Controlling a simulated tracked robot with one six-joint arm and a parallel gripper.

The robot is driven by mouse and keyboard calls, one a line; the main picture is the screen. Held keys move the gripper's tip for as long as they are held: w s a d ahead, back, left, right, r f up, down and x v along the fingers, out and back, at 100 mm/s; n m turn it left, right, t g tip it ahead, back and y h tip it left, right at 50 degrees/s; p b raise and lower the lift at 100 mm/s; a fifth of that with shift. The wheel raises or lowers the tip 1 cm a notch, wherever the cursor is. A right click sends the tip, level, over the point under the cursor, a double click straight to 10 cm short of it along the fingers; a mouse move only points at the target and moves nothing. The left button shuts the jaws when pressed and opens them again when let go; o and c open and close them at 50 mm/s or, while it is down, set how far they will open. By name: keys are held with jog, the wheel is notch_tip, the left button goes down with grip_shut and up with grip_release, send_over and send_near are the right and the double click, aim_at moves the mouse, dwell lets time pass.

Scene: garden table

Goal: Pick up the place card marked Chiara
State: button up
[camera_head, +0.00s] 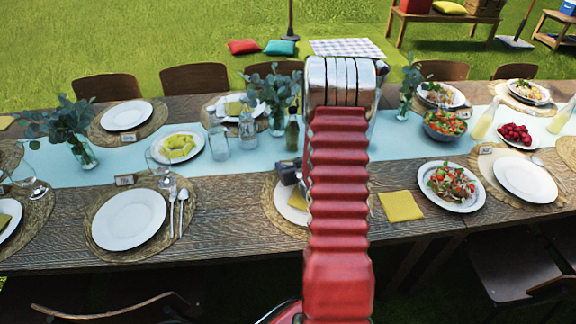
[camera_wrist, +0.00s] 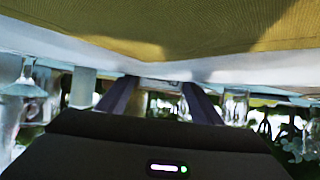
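Small place cards stand on the table in the head view: one at the front left (camera_head: 124,180), one at the back left (camera_head: 128,137) and one on the right (camera_head: 485,148). Their names are too small to read, so I cannot tell which is Chiara. My gripper (camera_head: 290,172) is low over the middle front setting, mostly hidden behind my arm. In the wrist view my gripper's two dark fingers (camera_wrist: 160,92) are apart. A small pale shape shows between their tips; I cannot tell whether it is a card. A yellow napkin (camera_wrist: 200,30) and white plate rim (camera_wrist: 235,70) are very close.
Glasses (camera_head: 219,142), a green bottle (camera_head: 292,132) and a eucalyptus vase (camera_head: 276,120) stand near the gripper. A salad plate (camera_head: 451,205) and a yellow napkin (camera_head: 400,206) lie right of my arm. Bare wood shows at the front left of the middle setting.

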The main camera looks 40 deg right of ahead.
jog(key=c, duration=0.5)
jog(key=shift+c, duration=0.2)
notch_tip(320, 180, up, 10)
dwell(0.5)
dwell(0.5)
